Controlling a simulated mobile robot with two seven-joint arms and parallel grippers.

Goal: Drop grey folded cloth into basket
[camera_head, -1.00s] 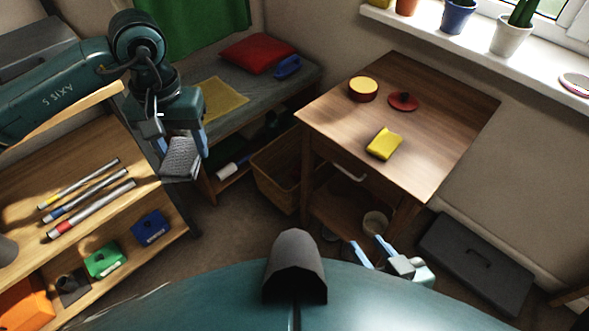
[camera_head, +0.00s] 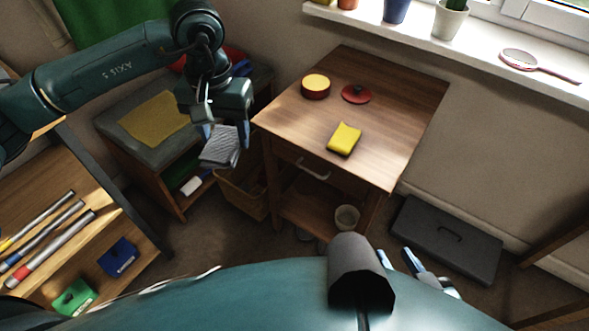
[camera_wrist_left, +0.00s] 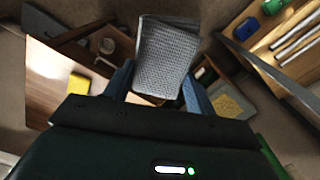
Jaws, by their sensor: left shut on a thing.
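The grey folded cloth (camera_head: 220,148) hangs from my left gripper (camera_head: 226,132), which is shut on it. In the left wrist view the cloth (camera_wrist_left: 166,58) sits between the two blue fingers (camera_wrist_left: 160,88). The wicker basket (camera_head: 243,190) stands on the floor beside the wooden table, below and a little right of the cloth in the head view. The cloth is above and apart from it, and the arm and table hide part of the basket. My right gripper (camera_head: 425,268) is low at the front, partly hidden by my body, and its fingers look apart.
The wooden table (camera_head: 400,110) holds a yellow sponge (camera_head: 344,138), a round yellow-topped tin (camera_head: 316,86) and a red lid (camera_head: 355,93). A grey-topped bench (camera_head: 115,125) is at the left. A dark toolbox (camera_head: 446,238) lies on the floor at right.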

